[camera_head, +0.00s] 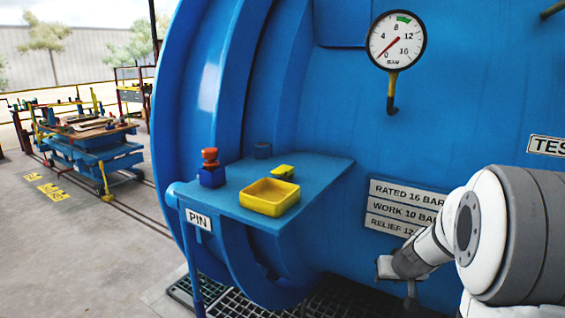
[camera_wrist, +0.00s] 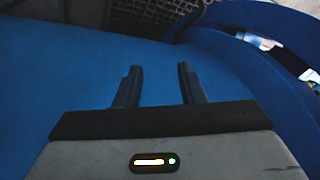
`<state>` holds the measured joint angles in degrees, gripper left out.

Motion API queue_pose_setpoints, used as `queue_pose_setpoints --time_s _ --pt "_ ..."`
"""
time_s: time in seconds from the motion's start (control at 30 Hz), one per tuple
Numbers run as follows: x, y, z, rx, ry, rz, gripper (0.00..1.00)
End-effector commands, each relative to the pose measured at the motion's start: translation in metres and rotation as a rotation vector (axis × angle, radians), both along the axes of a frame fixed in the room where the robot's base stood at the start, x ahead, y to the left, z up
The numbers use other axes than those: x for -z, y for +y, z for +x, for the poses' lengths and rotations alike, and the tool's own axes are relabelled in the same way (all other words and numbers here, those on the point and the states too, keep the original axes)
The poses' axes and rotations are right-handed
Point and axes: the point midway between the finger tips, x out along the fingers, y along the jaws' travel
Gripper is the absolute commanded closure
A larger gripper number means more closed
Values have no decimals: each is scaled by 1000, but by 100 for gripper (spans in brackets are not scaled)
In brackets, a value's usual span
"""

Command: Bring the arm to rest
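My gripper (camera_wrist: 160,78) shows in the wrist view with its two dark fingers spread apart. Only blue surface shows between them, so it is empty. In the head view my arm comes in from the right edge, in front of the blue autoclave (camera_head: 480,75). Its end is low, beside the rating plates (camera_head: 395,212) and right of the blue shelf (camera_head: 237,200). The fingers are not clear in the head view.
The shelf carries a yellow tray (camera_head: 248,208), a small yellow piece (camera_head: 283,171) and a blue block with an orange-red knob (camera_head: 210,156). A pressure gauge (camera_head: 392,45) is above. A blue cart (camera_head: 95,155) stands on the floor at left.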

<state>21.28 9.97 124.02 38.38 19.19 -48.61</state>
Motion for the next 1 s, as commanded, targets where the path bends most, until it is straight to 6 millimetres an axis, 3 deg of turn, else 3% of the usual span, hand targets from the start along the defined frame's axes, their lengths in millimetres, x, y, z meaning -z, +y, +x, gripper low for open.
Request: queue_pose_setpoints --time_s 0.03,0.2,0.33,0.5,0.7,1.0 --pt "-34 27 -15 -40 13 17 64" --pt "-90 94 -80 -120 112 56 64" --pt "-123 126 -137 -147 201 45 64" --pt "-148 141 -201 -137 296 -6 64" --pt "-156 143 -236 -108 344 -50 64" --pt "-155 142 -240 -102 350 -56 64"
